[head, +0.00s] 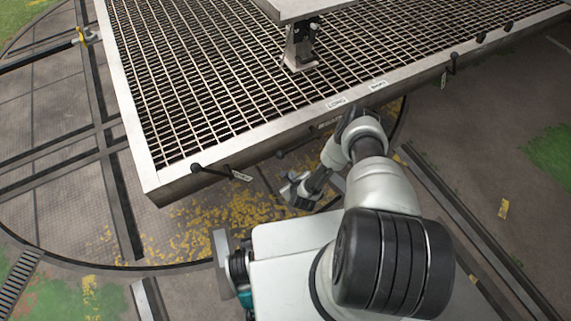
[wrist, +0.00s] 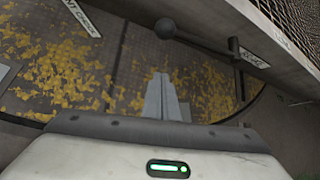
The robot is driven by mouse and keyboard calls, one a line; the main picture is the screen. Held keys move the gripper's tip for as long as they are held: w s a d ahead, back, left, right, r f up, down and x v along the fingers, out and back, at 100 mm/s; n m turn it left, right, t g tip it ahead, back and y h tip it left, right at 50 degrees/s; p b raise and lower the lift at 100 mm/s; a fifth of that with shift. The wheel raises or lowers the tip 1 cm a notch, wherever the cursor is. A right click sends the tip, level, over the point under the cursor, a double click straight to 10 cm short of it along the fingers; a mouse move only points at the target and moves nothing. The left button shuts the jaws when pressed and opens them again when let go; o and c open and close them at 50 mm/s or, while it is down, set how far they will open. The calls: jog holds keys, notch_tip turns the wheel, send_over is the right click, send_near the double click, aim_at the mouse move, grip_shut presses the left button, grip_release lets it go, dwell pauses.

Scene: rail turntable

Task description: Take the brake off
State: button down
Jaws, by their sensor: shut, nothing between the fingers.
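In the wrist view a dark lever with a round ball knob (wrist: 165,28) runs from the knob right to a pivot on the wagon's side. A small white tag (wrist: 255,58) sits beside the pivot; its lettering is too blurred to read surely. My gripper (wrist: 168,88) is shut and empty, its fingers below the knob in the picture and apart from it. In the head view my gripper (head: 294,182) is low beside the wagon's near edge. A lever knob (head: 280,154) shows just above it. I cannot tell which lever is the brake.
The grated wagon deck (head: 155,172) fills the upper head view. Another lever (head: 196,168) with a white tag (head: 241,177) is left along its edge, and one (head: 454,56) is right. Yellow leaves litter the floor.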

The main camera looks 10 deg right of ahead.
jog(key=shift+w, duration=0.1)
jog(key=b+x, duration=0.5)
jog(key=x, duration=0.5)
jog(key=r, duration=0.1)
jog(key=a+r, duration=0.1)
jog(key=w+r, duration=0.1)
jog(key=shift+w+a+r, duration=0.1)
jog(key=shift+a+r, duration=0.1)
jog(key=shift+a, duration=0.15)
